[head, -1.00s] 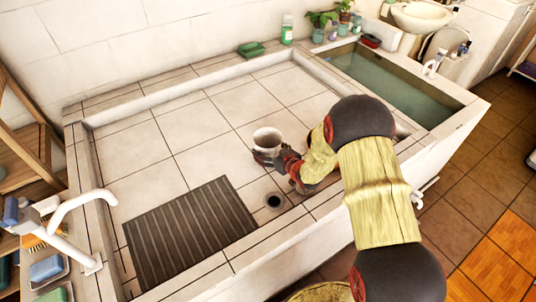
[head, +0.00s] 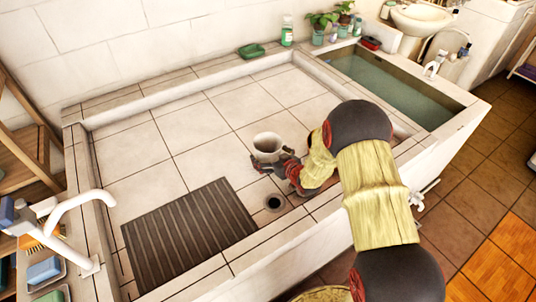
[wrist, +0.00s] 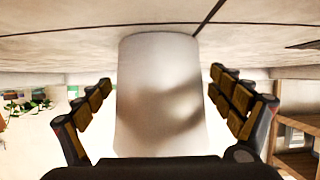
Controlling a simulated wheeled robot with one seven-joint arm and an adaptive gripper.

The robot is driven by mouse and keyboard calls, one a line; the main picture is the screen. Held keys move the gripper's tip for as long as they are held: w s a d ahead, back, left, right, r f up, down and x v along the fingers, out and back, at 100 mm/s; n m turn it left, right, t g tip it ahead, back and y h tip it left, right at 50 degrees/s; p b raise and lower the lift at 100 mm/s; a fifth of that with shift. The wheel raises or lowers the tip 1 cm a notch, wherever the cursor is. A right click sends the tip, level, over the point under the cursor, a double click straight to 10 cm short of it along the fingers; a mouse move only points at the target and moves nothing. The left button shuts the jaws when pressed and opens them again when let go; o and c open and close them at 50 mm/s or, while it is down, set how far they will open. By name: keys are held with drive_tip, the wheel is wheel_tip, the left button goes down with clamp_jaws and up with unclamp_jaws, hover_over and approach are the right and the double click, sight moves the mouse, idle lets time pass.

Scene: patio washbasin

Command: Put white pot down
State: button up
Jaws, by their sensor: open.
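The white pot (head: 267,143) is upright in the tiled basin, a little above the drain hole in the head view. It appears to rest on the basin floor, though its base is partly hidden by my gripper. My gripper (head: 273,164) is low beside the pot, with its fingers around the pot's near side. In the wrist view the pot (wrist: 160,95) fills the middle between my two fingers (wrist: 162,100). The fingers are spread, with a visible gap on each side of the pot.
A dark ribbed mat (head: 188,234) lies left of the drain hole (head: 273,202). The basin floor behind the pot is clear. A water-filled trough (head: 395,85) is at the right. A white faucet (head: 75,220) stands at the left edge. A green soap dish (head: 252,50) sits on the back ledge.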

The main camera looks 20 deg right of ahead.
sight(276, 156)
drive_tip(key=shift+r, duration=0.1)
drive_tip(key=shift+s+r, duration=0.1)
drive_tip(key=shift+r, duration=0.1)
drive_tip(key=p+v, duration=0.2)
drive_tip(key=v, duration=0.5)
drive_tip(key=shift+p, duration=0.35)
drive_tip(key=shift+d+r, duration=0.15)
drive_tip(key=shift+r, duration=0.15)
drive_tip(key=s+d+r+m+g+h, duration=0.1)
drive_tip(key=s+d+r+h, duration=0.15)
drive_tip(key=r, duration=0.75)
drive_tip(key=s+d+r+m+g+h, duration=0.1)
drive_tip(key=s+r+g+h, duration=0.15)
drive_tip(key=r, duration=0.75)
drive_tip(key=s+a+r+g, duration=0.1)
drive_tip(key=s+a+r, duration=0.1)
drive_tip(key=s, duration=0.7)
drive_tip(key=s+a+r+m+g, duration=0.1)
drive_tip(key=s+a+r, duration=0.1)
drive_tip(key=s, duration=0.8)
drive_tip(key=s+a+r+g, duration=0.1)
drive_tip(key=s+r, duration=0.3)
drive_tip(key=s, duration=0.6)
drive_tip(key=shift+s+a+r+m+g+y, duration=0.25)
drive_tip(key=shift+a+r+m+g+y, duration=0.1)
drive_tip(key=shift+a+m+y, duration=0.1)
